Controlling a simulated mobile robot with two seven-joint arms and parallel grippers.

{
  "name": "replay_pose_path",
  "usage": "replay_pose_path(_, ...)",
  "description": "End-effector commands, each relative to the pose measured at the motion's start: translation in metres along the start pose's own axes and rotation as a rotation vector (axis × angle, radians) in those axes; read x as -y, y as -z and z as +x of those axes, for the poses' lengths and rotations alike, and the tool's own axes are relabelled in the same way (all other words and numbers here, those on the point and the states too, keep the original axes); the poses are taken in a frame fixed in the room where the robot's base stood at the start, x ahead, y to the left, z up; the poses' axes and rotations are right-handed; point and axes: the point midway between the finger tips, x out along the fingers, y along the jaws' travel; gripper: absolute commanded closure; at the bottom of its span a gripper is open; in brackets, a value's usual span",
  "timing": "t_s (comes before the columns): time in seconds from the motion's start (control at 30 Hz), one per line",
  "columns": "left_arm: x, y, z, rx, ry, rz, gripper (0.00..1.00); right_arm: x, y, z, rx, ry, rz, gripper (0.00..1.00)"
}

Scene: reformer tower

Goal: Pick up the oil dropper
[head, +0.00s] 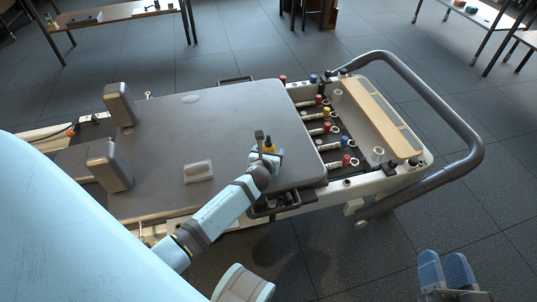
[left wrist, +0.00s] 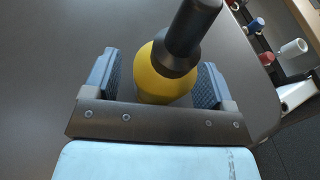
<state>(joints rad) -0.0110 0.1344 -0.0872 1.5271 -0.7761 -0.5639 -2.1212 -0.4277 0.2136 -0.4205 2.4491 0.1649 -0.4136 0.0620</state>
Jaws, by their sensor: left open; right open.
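The oil dropper (head: 269,146) has a yellow body and a dark top and stands on the grey padded carriage of the reformer. In the left wrist view the oil dropper (left wrist: 160,84) sits between the two blue finger pads, its black neck rising toward the top right. My left gripper (head: 266,154) is at the dropper and open. In the left wrist view the left gripper (left wrist: 157,78) has a finger on either side of the yellow body; firm contact cannot be made out. My right gripper (head: 447,272) is open and empty, low at the right, away from the reformer.
Springs with coloured ends (head: 323,130) and a wooden footboard (head: 381,117) lie to the right, inside a curved grey bar (head: 468,150). Tables stand at the back.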

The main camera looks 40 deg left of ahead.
Motion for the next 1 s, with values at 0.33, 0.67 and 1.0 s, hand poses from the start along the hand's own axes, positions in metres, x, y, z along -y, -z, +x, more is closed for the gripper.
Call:
replay_pose_path(0.33, 0.0, -0.001, -0.001, 0.0, 0.0, 0.0, 0.7, 0.0, 0.001, 0.0, -0.001, 0.0, 0.0, 0.57)
replay_pose_path(0.67, 0.0, -0.002, -0.001, 0.001, 0.0, 0.0, 0.85, 0.0, 0.002, 0.0, -0.002, 0.0, -0.001, 0.57)
replay_pose_path(1.0, 0.0, -0.041, -0.017, 0.004, 0.001, 0.001, 0.85, 0.006, 0.036, -0.003, -0.102, -0.009, -0.001, 0.57)
